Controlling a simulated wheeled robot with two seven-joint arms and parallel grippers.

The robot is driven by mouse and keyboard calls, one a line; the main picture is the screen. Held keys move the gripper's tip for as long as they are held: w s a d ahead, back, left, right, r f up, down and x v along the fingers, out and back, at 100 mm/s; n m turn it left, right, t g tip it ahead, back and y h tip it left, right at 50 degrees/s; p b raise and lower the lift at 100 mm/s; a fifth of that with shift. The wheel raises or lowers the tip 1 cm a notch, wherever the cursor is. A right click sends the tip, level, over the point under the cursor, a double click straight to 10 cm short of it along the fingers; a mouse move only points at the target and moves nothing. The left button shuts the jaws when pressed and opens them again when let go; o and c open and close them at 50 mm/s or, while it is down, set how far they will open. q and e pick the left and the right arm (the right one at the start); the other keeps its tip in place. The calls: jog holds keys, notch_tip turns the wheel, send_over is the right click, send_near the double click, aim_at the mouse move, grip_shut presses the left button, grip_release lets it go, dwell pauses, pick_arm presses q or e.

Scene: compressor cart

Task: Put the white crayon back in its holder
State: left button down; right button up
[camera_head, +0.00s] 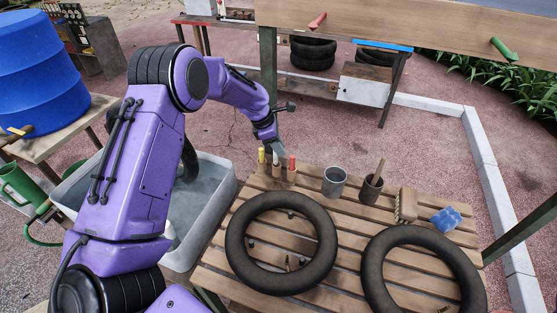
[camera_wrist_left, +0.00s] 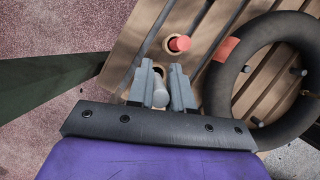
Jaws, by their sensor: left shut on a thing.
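The white crayon (camera_wrist_left: 160,94) is between the two fingers of my left gripper (camera_wrist_left: 162,88), which is shut on it. In the head view, my left gripper (camera_head: 273,147) is above the wooden crayon holder (camera_head: 277,177), at the far left corner of the slatted table. The white crayon's pale body (camera_head: 275,157) shows there between a yellow crayon (camera_head: 261,155) and a red crayon (camera_head: 292,163), which stand upright. In the wrist view, the red crayon (camera_wrist_left: 180,43) sits just ahead of the fingers. I cannot tell whether the white crayon's lower end is inside a hole.
On the slatted table (camera_head: 215,283) are two black tyres (camera_head: 243,256) (camera_head: 373,263), a grey cup (camera_head: 334,182), a dark cup with a stick (camera_head: 371,190), a brush (camera_head: 407,204) and a blue sponge (camera_head: 446,218). A grey tub (camera_head: 222,190) stands left.

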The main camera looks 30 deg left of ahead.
pick_arm(q)
notch_tip(320, 180, down, 4)
jog(key=shift+r+p, duration=0.1)
jog(key=shift+p, duration=0.9)
jog(key=shift+f, duration=0.3)
jog(key=shift+f, duration=0.1)
jog(key=shift+f, duration=0.1)
jog(key=c, duration=1)
grip_release()
